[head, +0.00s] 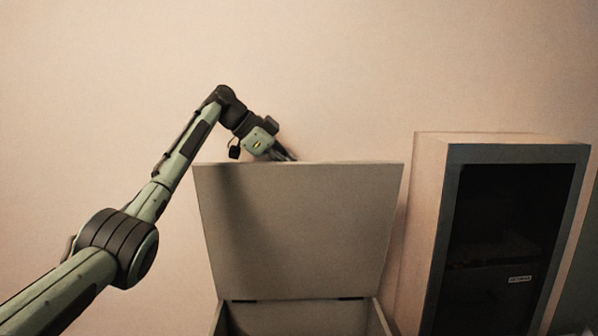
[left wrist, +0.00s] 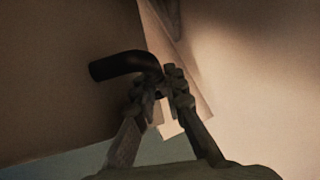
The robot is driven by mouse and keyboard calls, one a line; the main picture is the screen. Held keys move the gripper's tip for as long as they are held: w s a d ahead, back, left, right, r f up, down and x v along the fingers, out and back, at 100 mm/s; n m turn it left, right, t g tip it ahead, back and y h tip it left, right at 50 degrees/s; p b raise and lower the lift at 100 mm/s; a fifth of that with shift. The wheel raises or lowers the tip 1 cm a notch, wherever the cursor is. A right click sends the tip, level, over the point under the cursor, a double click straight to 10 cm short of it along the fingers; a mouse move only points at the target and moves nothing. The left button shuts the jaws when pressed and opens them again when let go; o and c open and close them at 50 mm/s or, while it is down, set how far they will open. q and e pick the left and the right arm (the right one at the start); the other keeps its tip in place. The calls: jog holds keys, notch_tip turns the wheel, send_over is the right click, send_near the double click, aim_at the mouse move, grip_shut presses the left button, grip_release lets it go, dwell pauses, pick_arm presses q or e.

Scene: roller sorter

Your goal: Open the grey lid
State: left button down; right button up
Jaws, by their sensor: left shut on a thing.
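The grey lid (head: 297,230) stands raised, close to upright, on two dark hinges at the back of its box (head: 300,318). The box is open below it. My left gripper (head: 290,157) is at the lid's top edge, left of its middle, and its fingertips are partly hidden behind that edge. In the left wrist view, my left gripper (left wrist: 160,84) is shut on a dark curved handle (left wrist: 125,64) beside the pale lid surface (left wrist: 50,75). My right gripper is in neither view.
A tall cabinet (head: 425,235) with a dark front stands to the right of the box. A plain wall (head: 330,60) is behind. The space above the lid and cabinet is clear. The inside of the box is mostly out of view.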

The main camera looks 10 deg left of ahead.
pick_arm(q)
jog(key=shift+f, duration=0.2)
jog(key=c, duration=1.9)
grip_release()
jog(key=shift+o, duration=0.2)
jog(key=shift+r, duration=0.1)
jog(key=v, duration=1.1)
jog(key=shift+s+a+r, duration=0.15)
jog(key=shift+a+r, duration=0.1)
jog(key=shift+a, duration=0.05)
